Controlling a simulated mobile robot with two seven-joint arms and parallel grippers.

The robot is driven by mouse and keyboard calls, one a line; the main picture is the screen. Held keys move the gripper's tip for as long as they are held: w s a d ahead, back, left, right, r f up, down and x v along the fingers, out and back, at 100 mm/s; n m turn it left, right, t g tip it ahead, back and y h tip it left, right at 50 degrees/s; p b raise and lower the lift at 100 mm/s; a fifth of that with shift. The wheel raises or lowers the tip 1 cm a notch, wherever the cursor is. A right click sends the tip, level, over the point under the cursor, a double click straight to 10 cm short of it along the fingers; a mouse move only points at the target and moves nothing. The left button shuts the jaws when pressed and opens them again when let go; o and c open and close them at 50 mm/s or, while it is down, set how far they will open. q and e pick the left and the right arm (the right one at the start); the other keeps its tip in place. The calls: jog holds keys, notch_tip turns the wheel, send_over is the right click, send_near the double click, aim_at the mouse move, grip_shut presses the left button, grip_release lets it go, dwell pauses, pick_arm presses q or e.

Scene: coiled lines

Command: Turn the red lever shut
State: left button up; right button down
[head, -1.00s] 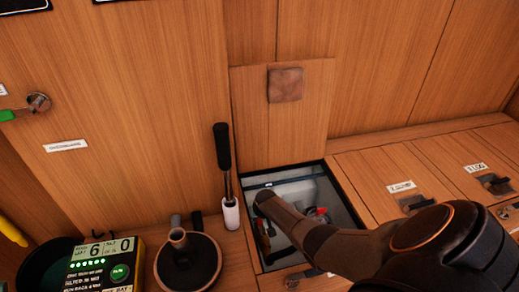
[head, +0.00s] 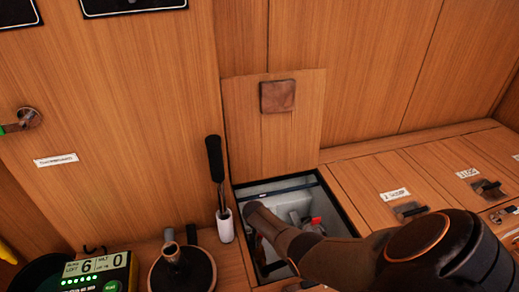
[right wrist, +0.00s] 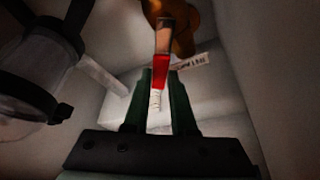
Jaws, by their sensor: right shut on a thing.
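The red lever (right wrist: 161,78) shows in the right wrist view, with a pale ribbed end towards me and an orange-brown fitting (right wrist: 172,30) behind it. My right gripper (right wrist: 161,76) has its two dark green fingers on either side of the lever, shut on it. In the head view my right arm reaches from the right into an open square locker (head: 334,205) in the bench. The wrist hides much of the inside, and the lever's grip cannot be made out there. A red part (head: 316,221) shows beside the wrist. My left gripper is not in view.
The locker's raised wooden lid (head: 290,140) stands behind the opening. A clear-bowled dark fitting (right wrist: 35,75) is close on the left inside, with pale walls around. A black-handled tool in a white holder (head: 225,226) and a display box (head: 100,275) stand left of the opening.

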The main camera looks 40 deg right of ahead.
jog(key=shift+s+m, duration=0.25)
jog(key=shift+m, duration=0.15)
jog(key=c, duration=0.7)
grip_release()
jog(key=shift+w, duration=0.1)
